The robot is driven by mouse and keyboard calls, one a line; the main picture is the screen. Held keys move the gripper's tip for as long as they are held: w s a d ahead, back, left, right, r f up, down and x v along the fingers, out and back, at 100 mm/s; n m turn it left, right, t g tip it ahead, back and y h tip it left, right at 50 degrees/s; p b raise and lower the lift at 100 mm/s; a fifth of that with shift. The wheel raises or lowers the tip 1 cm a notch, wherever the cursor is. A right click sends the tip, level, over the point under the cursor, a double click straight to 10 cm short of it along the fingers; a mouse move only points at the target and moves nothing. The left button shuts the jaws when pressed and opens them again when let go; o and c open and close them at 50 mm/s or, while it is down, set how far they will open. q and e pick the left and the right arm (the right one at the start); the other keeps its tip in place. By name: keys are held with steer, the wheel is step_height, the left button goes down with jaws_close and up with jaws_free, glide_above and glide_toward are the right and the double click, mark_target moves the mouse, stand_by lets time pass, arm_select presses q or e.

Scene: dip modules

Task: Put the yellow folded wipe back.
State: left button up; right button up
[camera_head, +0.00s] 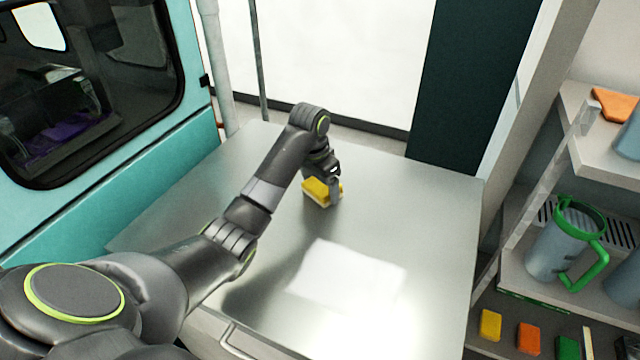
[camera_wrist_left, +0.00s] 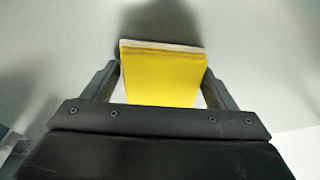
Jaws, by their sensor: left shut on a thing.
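The yellow folded wipe (camera_head: 317,191) is at my left gripper (camera_head: 328,185), over the far middle part of the metal table. In the left wrist view the wipe (camera_wrist_left: 160,78) shows as a yellow block with a pale far edge. It sits between the two fingers of my left gripper (camera_wrist_left: 160,85), which are shut on it. A shadow lies close by on the table, and I cannot tell whether the wipe touches the surface. My right gripper is not in view.
The metal table (camera_head: 420,230) is otherwise clear. A shelf unit (camera_head: 590,300) at the right holds a grey jug with a green handle (camera_head: 567,240), an orange piece (camera_head: 614,105) and several small coloured blocks. A teal cabinet with a dark window (camera_head: 195,150) stands at the left.

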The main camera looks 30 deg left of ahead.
mark_target(318, 187)
arm_select(q)
steer(key=o, duration=0.9)
steer(key=shift+f, duration=0.1)
steer(key=shift+c, duration=0.2)
steer(key=shift+r, duration=0.4)
steer(key=r, duration=0.1)
steer(key=r+p, duration=0.1)
steer(key=r, duration=0.3)
steer(key=shift+s+a+r+p, duration=0.15)
steer(key=shift+s+p, duration=0.15)
steer(key=shift+p, duration=0.05)
step_height(318, 187, up, 6)
steer(key=s+p, duration=0.1)
steer(key=p, duration=0.6)
steer(key=shift+a, duration=0.15)
